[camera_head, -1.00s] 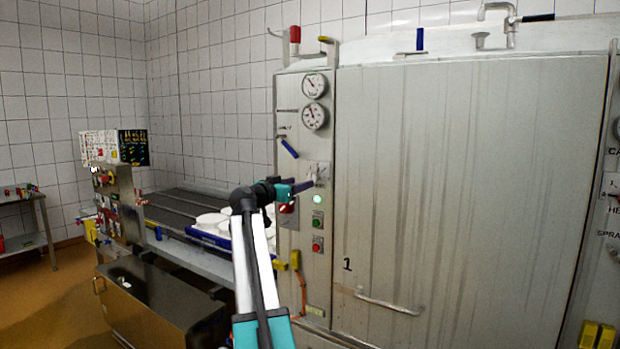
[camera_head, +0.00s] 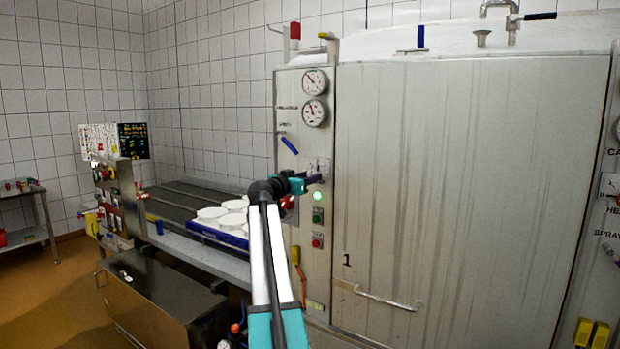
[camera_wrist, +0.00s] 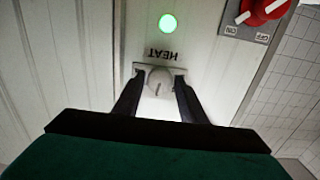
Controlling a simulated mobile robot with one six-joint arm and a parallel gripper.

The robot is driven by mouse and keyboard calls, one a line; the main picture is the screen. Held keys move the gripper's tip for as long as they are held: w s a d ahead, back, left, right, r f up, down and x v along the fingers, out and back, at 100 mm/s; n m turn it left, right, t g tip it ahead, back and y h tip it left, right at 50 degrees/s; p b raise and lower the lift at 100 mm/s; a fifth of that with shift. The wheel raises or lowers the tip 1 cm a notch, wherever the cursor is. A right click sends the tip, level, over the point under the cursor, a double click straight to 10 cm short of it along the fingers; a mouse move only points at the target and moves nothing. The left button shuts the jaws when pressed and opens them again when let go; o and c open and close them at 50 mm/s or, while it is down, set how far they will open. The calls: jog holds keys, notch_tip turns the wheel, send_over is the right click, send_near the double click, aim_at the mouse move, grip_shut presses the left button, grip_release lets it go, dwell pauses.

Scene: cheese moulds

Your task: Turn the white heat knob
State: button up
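The white heat knob (camera_wrist: 159,82) is a small round knob on a pale plate, in the middle of the wrist view. The word HEAT appears upside down above it there. My gripper (camera_wrist: 160,80) has its two dark fingers spread, one on each side of the knob. Whether either finger touches the knob I cannot tell. In the head view my gripper (camera_head: 316,180) is at the narrow control panel (camera_head: 310,255) left of the big steel door, and hides the knob.
A green light (camera_wrist: 168,23) glows near the knob. A red rotary switch (camera_wrist: 263,8) with an ON/OFF label is close by. Green (camera_head: 317,215) and red (camera_head: 317,240) buttons sit below on the panel. A conveyor (camera_head: 180,200) with white moulds (camera_head: 232,220) stands to the left.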

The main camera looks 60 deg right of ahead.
jog(key=c, duration=0.6)
jog(key=shift+f+n+b, duration=0.2)
jog(key=shift+n+b, duration=0.1)
jog(key=shift+b, duration=0.75)
jog(key=shift+r+n+b, duration=0.15)
jog(key=shift+n+b, duration=0.45)
jog(key=shift+b, duration=0.45)
jog(key=o, duration=1)
jog(key=shift+a, duration=0.15)
